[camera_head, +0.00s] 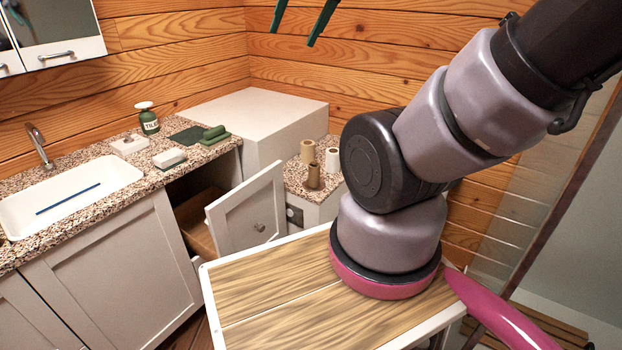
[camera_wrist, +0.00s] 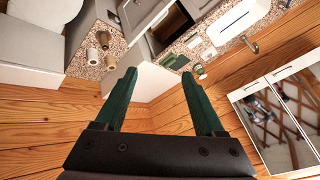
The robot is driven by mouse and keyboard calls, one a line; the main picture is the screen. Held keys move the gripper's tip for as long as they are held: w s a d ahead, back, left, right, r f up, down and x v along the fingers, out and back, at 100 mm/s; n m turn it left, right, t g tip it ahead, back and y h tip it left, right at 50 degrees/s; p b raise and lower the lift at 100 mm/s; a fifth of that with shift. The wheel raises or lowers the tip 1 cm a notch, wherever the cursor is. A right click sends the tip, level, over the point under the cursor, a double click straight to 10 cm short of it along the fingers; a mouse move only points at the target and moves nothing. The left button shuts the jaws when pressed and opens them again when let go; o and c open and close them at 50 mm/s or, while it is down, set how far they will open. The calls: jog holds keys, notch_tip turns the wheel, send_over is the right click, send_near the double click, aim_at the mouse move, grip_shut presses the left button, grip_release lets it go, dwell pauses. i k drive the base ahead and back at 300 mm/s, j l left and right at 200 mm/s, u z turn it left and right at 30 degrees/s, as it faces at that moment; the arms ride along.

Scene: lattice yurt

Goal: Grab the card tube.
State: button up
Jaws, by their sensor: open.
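Three small upright rolls or tubes stand close together on the low speckled counter: a darker brown one (camera_head: 314,176) in front, a tan one (camera_head: 307,151) behind it, and a white one (camera_head: 331,160) to the right. The brown one looks most like a bare card tube, but I cannot be certain which is card. They also show at upper left in the wrist view, with the brown one (camera_wrist: 103,38) at the top. My gripper (camera_head: 292,38) is open and empty, high above the counters near the wooden wall. Its green fingers (camera_wrist: 158,74) are well apart from the tubes.
A white box-like block (camera_head: 258,115) stands behind the tubes. A cabinet door (camera_head: 248,212) hangs open in front. The left counter holds a sink (camera_head: 75,195), a green bottle (camera_head: 148,120) and a soap-like block (camera_head: 169,158).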

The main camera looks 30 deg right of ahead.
aim_at(314, 173)
jog(key=i+j+z, duration=0.1)
jog(key=i+z, duration=0.3)
jog(key=i+j+z, duration=0.15)
jog(key=z, duration=0.25)
jog(key=i, duration=0.05)
